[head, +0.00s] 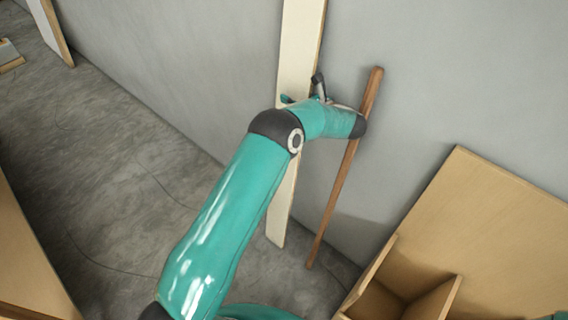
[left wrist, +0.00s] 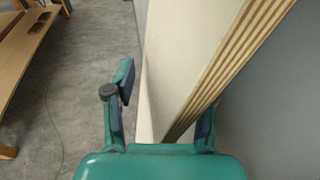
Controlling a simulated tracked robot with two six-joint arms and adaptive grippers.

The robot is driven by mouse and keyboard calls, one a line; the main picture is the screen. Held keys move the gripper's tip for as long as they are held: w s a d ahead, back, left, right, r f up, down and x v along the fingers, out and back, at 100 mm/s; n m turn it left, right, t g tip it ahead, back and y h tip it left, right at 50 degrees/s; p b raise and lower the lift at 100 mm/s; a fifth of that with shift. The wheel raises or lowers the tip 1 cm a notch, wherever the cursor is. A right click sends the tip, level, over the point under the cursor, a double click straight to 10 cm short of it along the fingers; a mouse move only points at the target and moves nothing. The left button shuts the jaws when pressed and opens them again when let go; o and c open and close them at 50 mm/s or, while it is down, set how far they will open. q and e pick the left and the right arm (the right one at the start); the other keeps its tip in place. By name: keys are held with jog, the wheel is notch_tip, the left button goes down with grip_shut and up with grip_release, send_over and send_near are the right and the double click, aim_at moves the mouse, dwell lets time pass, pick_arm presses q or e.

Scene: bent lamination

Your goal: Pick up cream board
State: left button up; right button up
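The cream board (head: 298,45) is a tall, narrow plank leaning upright against the grey wall in the head view. My left arm crosses in front of its middle, and its lower end rests on the floor. In the left wrist view the cream board (left wrist: 185,50) shows its pale face and a striped, layered edge. My left gripper (head: 303,92) is at the board around mid-height. In the wrist view the left gripper (left wrist: 165,100) is open, with the board between its fingers. A gap shows between the left finger and the board. My right gripper is not in view.
A brown wooden stick (head: 340,190) leans on the wall just right of the board, partly behind my arm. A wooden box (head: 400,285) and a large tan panel (head: 500,225) stand at lower right. Grey floor (head: 110,170) is open to the left.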

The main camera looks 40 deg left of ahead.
pick_arm(q)
jog(key=shift+r, duration=0.1)
grip_shut()
jog(key=shift+d, duration=0.1)
